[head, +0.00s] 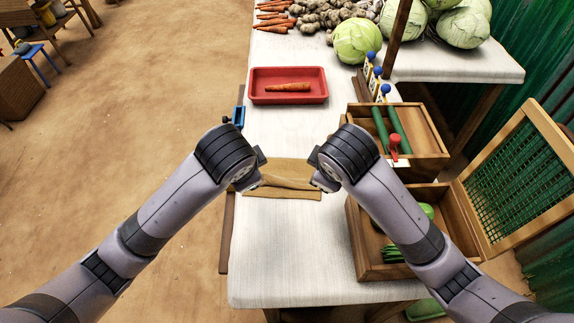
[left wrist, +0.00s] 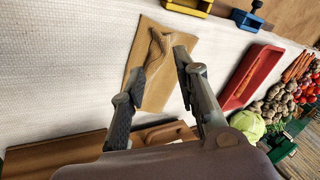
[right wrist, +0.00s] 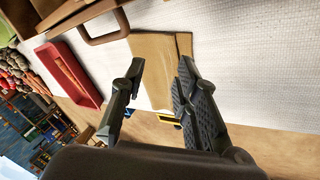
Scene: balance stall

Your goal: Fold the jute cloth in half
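The tan jute cloth (head: 284,175) lies on the white-covered table between my two grippers. In the head view a strip along its near side is set off by a dark line. In the left wrist view the cloth (left wrist: 150,90) has a raised ridge between the fingers. In the right wrist view the cloth (right wrist: 155,70) shows a narrow strip along one side. My left gripper (left wrist: 160,62) is open with its fingers apart over the cloth. My right gripper (right wrist: 161,62) is open over the other end. My wrists hide most of the fingers in the head view.
A red tray (head: 256,98) holding a carrot (head: 288,87) is beyond the cloth. Wooden crates (head: 357,262) stand close on the right, beside a raised lattice panel (head: 515,170). Cabbages (head: 357,40) and roots fill the far end.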

